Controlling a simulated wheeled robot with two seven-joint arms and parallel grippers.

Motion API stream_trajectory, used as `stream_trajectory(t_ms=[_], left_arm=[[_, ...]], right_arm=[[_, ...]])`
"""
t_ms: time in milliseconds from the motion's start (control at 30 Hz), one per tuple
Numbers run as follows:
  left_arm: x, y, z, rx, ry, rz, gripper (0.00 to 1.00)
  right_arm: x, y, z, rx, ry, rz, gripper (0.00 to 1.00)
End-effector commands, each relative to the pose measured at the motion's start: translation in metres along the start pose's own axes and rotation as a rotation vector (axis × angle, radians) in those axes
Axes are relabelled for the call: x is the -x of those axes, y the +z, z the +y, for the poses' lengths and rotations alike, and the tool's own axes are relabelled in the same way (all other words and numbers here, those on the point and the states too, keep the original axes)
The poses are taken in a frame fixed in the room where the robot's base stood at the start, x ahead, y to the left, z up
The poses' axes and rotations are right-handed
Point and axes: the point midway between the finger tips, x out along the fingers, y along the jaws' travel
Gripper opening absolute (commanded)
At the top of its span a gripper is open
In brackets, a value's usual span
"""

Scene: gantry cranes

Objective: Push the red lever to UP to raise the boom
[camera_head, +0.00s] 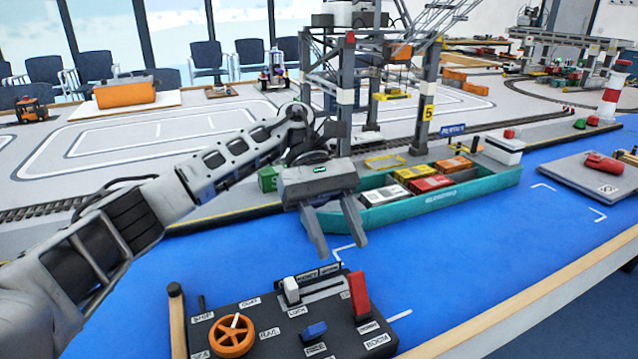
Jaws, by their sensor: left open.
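The red lever (359,293) stands up from the right side of the dark control panel (270,328), near the "BOOM" label. The panel lies at the front edge of the blue table, its bottom cut off by the frame. My left gripper (339,252) is open and empty, fingers pointing down, above and behind the panel and a little left of the red lever, apart from it. The grey crane (345,90) stands behind the gripper; its boom (425,22) slants up to the right at the top. My right gripper is not in view.
On the panel are a white lever (291,290), a blue lever (315,330) and an orange wheel (232,335). A green ship (440,196) with containers lies just behind the gripper. A grey barge (600,182) is at the right. The blue surface right of the panel is clear.

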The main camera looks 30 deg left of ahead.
Motion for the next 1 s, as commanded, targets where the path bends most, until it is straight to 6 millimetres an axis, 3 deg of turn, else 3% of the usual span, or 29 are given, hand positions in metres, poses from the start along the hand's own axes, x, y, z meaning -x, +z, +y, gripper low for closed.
stream_trajectory(t_ms=[200,433,600,800,1000], left_arm=[[0.058,0.004,0.001,0.004,0.007,0.005,0.42],[0.083,0.005,0.0,0.003,0.004,0.005,0.42],[0.093,0.004,0.001,0.003,-0.004,-0.004,0.42],[0.102,0.002,0.001,0.0,0.001,0.0,0.42],[0.103,0.0,0.0,-0.001,0.002,0.001,0.42]], right_arm=[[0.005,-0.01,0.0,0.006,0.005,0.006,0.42],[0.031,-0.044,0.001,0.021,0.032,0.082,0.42],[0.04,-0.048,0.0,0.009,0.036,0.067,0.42],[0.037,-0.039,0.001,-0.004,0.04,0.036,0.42],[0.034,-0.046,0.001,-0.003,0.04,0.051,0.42]])
